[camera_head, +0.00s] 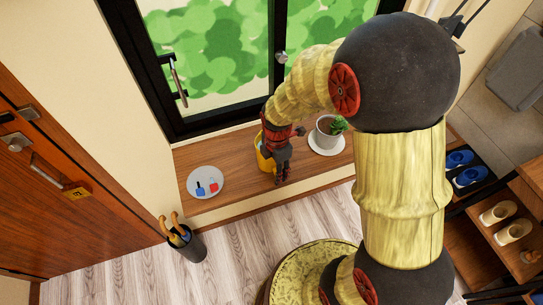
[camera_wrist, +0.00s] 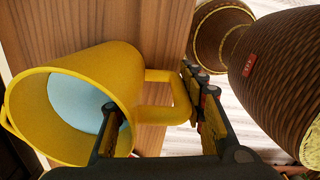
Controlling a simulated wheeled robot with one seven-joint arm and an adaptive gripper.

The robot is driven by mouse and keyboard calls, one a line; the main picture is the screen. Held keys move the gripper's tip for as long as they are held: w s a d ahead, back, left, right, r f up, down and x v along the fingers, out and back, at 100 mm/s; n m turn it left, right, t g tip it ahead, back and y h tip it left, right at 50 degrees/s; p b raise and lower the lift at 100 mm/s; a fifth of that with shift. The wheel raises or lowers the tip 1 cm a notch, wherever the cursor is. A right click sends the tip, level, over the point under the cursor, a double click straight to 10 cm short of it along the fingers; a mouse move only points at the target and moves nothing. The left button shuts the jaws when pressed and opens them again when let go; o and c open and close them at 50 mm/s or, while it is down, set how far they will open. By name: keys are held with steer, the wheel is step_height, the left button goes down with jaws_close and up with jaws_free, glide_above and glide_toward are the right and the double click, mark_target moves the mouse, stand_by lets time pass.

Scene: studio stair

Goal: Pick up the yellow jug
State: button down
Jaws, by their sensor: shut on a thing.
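The yellow jug (camera_head: 264,160) is by the wooden window ledge, partly hidden behind my gripper (camera_head: 282,172). In the wrist view the jug (camera_wrist: 55,95) shows its open mouth with a pale blue round area inside, and its handle (camera_wrist: 158,113) points right. My gripper (camera_wrist: 152,100) is shut on the jug. One finger shows across the jug's mouth, and the other is at the outer side of the handle. I cannot tell whether the jug touches the ledge.
On the ledge (camera_head: 232,193), a white plate (camera_head: 205,183) with small blue and red items lies left, and a potted plant (camera_head: 328,132) on a saucer stands right. An umbrella stand (camera_head: 186,245) is below left. A shoe rack (camera_head: 528,193) is at right. The window (camera_head: 215,50) is behind.

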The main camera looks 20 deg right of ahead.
steer(key=shift+r, duration=0.2)
stand_by(0.3)
steer(key=shift+w+r+p, duration=0.1)
steer(key=shift+r+p, duration=0.35)
steer(key=shift+r, duration=0.95)
steer(key=s+d+r+p, duration=0.2)
steer(key=s+r, duration=0.7)
steer(key=s, duration=0.4)
steer(key=shift+s+d+r, duration=0.2)
steer(key=shift+s+r, duration=0.05)
steer(key=shift+r, duration=0.1)
